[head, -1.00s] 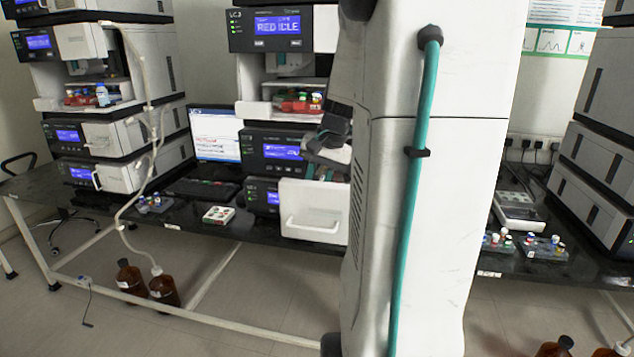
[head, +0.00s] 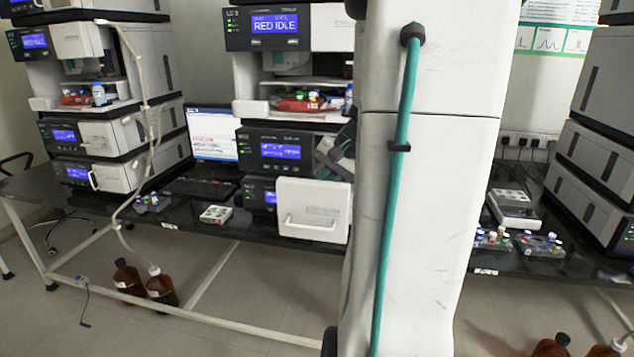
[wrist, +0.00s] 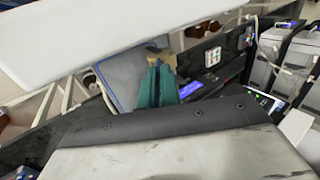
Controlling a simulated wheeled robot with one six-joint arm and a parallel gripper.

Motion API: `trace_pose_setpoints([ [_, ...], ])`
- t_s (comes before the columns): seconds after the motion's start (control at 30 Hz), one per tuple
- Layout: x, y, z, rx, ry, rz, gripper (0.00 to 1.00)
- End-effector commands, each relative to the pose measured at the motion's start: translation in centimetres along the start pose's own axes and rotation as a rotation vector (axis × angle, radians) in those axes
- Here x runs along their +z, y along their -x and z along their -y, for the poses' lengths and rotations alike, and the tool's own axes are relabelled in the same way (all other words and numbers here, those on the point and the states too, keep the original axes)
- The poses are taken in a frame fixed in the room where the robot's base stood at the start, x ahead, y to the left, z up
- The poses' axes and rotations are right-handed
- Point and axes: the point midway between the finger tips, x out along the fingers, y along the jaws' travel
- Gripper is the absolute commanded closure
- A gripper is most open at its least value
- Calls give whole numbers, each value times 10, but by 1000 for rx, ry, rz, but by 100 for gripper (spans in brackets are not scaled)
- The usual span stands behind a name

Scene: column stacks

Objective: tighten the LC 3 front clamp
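The LC 3 stack (head: 285,88) stands in the middle of the head view, with "RED IDLE" on its top display. Below it are a module with a lit blue display (head: 281,151) and a white front door with a handle (head: 313,212). I cannot make out the front clamp for certain. My gripper is mostly hidden behind my arm in the head view. In the wrist view, the two teal fingers of my gripper (wrist: 157,68) lie close together, with a small tan, brass-like piece (wrist: 158,54) at their tips. Whether they grip it is unclear.
A neighbouring stack (head: 68,136) stands at the left, with a white tube running down to brown bottles (head: 161,287) on the floor. More vial racks (head: 539,243) and another stack (head: 600,150) are at the right.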

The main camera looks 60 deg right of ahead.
Motion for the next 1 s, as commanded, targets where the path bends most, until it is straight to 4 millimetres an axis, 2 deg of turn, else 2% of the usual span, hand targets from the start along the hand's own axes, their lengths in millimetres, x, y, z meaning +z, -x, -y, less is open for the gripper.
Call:
trace_pose_setpoints([
  [0.4, 0, -1, -15, -217, -3, 0, 100],
  [0.97, 0, -2, -17, -254, 0, 1, 100],
  [1.0, 0, -2, -17, -254, 0, 1, 91],
])
